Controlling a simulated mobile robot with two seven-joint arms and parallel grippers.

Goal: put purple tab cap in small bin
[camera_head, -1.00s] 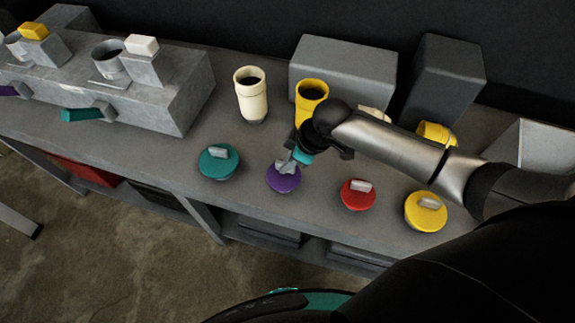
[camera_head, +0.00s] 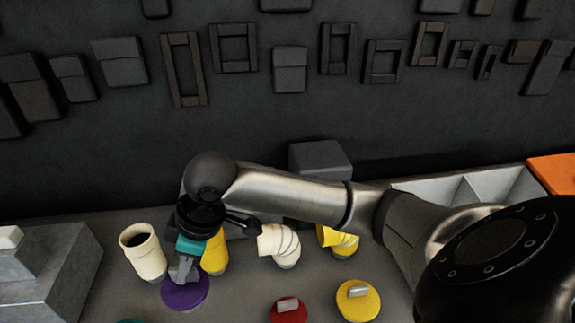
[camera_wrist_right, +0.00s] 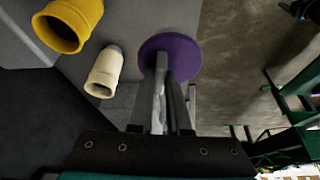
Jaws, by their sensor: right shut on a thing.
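The purple tab cap (camera_head: 187,293) is a round purple disc with a grey tab on top. My right gripper (camera_head: 184,270) points down and is shut on that tab. In the right wrist view the purple disc (camera_wrist_right: 172,55) shows beyond my closed fingers (camera_wrist_right: 162,95). The cap appears raised above the bench, though the gap under it is hard to judge. A light grey bin with compartments (camera_head: 478,187) stands at the right, partly hidden by my right arm; whether it is the small bin I cannot tell. My left gripper is not in view.
A cream pipe (camera_head: 143,252), yellow pipe (camera_head: 214,252), cream elbow (camera_head: 279,244) and yellow elbow (camera_head: 338,240) stand near the gripper. A red cap (camera_head: 289,311) and yellow cap (camera_head: 358,301) lie in front. An orange container (camera_head: 555,174) is at far right.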

